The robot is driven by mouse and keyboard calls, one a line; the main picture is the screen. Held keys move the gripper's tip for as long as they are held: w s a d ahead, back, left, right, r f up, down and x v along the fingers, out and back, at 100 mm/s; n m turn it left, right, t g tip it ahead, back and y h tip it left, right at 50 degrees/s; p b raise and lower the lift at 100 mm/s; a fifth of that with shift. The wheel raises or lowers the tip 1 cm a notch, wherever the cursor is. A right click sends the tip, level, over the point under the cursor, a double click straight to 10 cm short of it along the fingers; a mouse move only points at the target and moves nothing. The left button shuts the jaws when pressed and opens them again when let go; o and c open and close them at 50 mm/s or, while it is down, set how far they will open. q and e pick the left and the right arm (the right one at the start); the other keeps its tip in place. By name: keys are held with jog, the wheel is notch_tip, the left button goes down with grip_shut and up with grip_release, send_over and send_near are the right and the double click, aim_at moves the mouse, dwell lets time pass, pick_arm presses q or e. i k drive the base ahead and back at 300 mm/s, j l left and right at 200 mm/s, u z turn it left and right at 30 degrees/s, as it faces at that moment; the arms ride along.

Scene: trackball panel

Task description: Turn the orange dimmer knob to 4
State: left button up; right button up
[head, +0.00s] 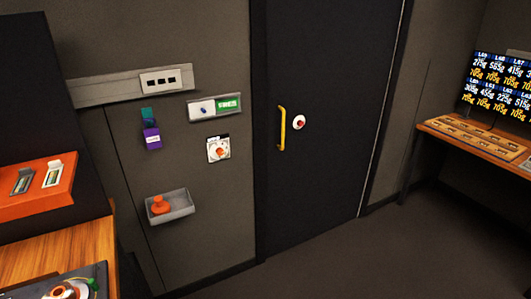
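An orange round knob (218,149) sits on a small white square plate on the grey wall, left of the dark door. It looks like the dimmer knob. Its scale marks and pointer are too small to read, so I cannot tell its setting. Neither of my grippers shows in the head view.
A grey wall tray (181,211) holds an orange object (161,204) below the knob. A white and green panel (214,107) is above it. The door (330,130) has a yellow handle (282,128). A wooden desk (60,255) stands at left; the floor ahead is clear.

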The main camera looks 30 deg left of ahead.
aim_at(220, 151)
jog(key=i+l+u, duration=0.2)
jog(key=i, duration=0.4)
jog(key=i+l+u, duration=0.15)
jog(key=i+l, duration=0.35)
jog(key=i+j+u, duration=0.1)
jog(key=u, duration=0.3)
jog(key=i+u, duration=0.55)
jog(key=u, duration=0.2)
jog(key=i+l+u, duration=0.1)
jog(key=i+u, duration=0.15)
jog(key=u, duration=0.15)
jog(key=i+u, duration=0.45)
jog(key=i+j, duration=0.05)
jog(key=i, duration=0.05)
